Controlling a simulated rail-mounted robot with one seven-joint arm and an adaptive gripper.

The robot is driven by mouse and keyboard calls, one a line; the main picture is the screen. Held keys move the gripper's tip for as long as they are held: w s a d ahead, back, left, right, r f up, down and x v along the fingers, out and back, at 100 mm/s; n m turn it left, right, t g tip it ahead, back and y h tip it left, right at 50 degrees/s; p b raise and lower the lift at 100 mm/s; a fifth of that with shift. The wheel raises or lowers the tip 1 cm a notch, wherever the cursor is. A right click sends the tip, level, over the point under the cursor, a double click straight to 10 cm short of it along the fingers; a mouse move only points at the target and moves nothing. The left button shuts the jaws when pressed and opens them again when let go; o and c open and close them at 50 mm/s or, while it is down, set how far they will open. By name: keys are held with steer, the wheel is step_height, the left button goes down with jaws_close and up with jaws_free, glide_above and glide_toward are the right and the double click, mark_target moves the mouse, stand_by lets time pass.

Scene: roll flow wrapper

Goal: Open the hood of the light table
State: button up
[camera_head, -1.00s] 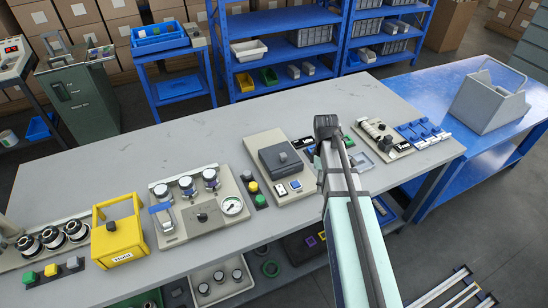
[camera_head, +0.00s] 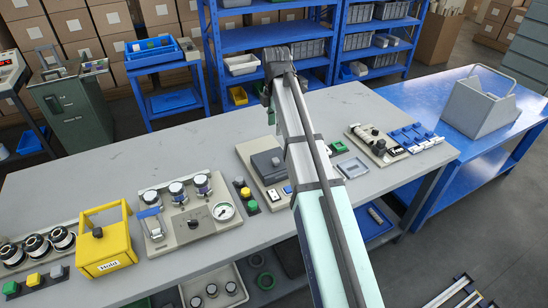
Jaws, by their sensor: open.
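The unit that looks like the light table is a beige base (camera_head: 247,149) on the grey bench, with a dark grey hood (camera_head: 267,164) on top. The hood is down and has a small knob. Blue and white switches sit at the base's front. My arm crosses in front of its right side and hides part of it. My gripper (camera_head: 267,108) is at the far end of my arm, above and beyond the hood, near the bench's back edge. It is open and holds nothing that I can see; its fingers are small and partly hidden.
Left of the hood are a button strip (camera_head: 245,195), a gauge panel (camera_head: 190,222) and a yellow box with a handle (camera_head: 106,247). To the right are a green frame (camera_head: 337,147), a grey tray (camera_head: 352,167) and a beige connector panel (camera_head: 375,145). The bench's back left is clear.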

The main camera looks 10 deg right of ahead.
mark_target(276, 159)
step_height(276, 159, down, 15)
steer(key=p, duration=0.3)
steer(key=shift+c, duration=0.3)
jaws_close()
